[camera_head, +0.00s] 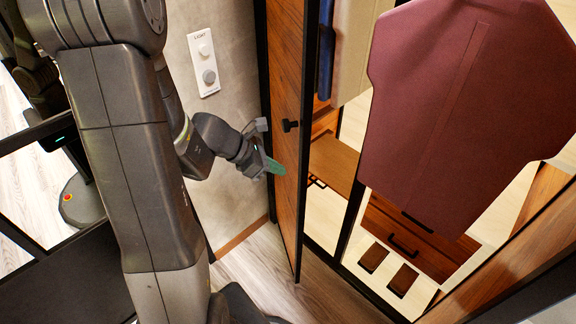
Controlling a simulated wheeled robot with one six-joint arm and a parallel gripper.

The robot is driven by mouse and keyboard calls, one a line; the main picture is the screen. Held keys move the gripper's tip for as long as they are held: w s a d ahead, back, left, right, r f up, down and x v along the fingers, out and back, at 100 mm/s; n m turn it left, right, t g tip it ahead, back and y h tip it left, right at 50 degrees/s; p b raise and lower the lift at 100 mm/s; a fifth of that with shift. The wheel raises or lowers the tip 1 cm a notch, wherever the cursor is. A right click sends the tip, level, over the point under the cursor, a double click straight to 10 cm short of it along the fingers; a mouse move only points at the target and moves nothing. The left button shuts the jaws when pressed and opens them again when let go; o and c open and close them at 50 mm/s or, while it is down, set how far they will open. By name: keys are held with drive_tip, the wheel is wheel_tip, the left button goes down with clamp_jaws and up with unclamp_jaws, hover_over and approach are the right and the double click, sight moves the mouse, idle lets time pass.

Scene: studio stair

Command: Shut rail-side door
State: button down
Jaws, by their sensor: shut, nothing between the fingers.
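A wooden door (287,60) with dark edges and a black knob (289,126) stands open at the left side of a wardrobe, seen at a steep angle. I take it to be the rail-side door. My gripper (276,167), with green fingers, is shut and empty. It is at the left of the door, below the knob's height, with its tips close to the door panel. I cannot tell whether they touch it. The wardrobe's inside shows to the right of the door, with hanging clothes and a wooden drawer (408,240).
A maroon garment (455,110) hangs at the right and hides part of the inside. A switch plate (204,62) is on the grey wall. A mirror-like surface at the left shows a robot. Wooden floor (320,297) is clear below the door.

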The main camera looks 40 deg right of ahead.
sight(299, 168)
drive_tip(key=shift+s+d+r, duration=0.1)
drive_tip(key=shift+s+d, duration=0.25)
drive_tip(key=shift+d, duration=0.4)
drive_tip(key=shift+s+d+r, duration=0.1)
drive_tip(key=shift+s+d, duration=0.2)
drive_tip(key=shift+d, duration=0.4)
drive_tip(key=shift+s+d+f+b, duration=0.15)
drive_tip(key=shift+s+d+b, duration=0.2)
drive_tip(key=shift+d, duration=0.1)
drive_tip(key=s+d+n+t+b, duration=0.1)
drive_tip(key=s+d+n+b, duration=0.1)
drive_tip(key=d, duration=0.6)
drive_tip(key=s+d+n+t+h+b, duration=0.1)
drive_tip(key=s+d+n+t, duration=0.1)
drive_tip(key=d, duration=0.7)
drive_tip(key=shift+s+n+t+b, duration=0.25)
drive_tip(key=shift+n+t+b, duration=0.05)
drive_tip(key=shift+b, duration=0.05)
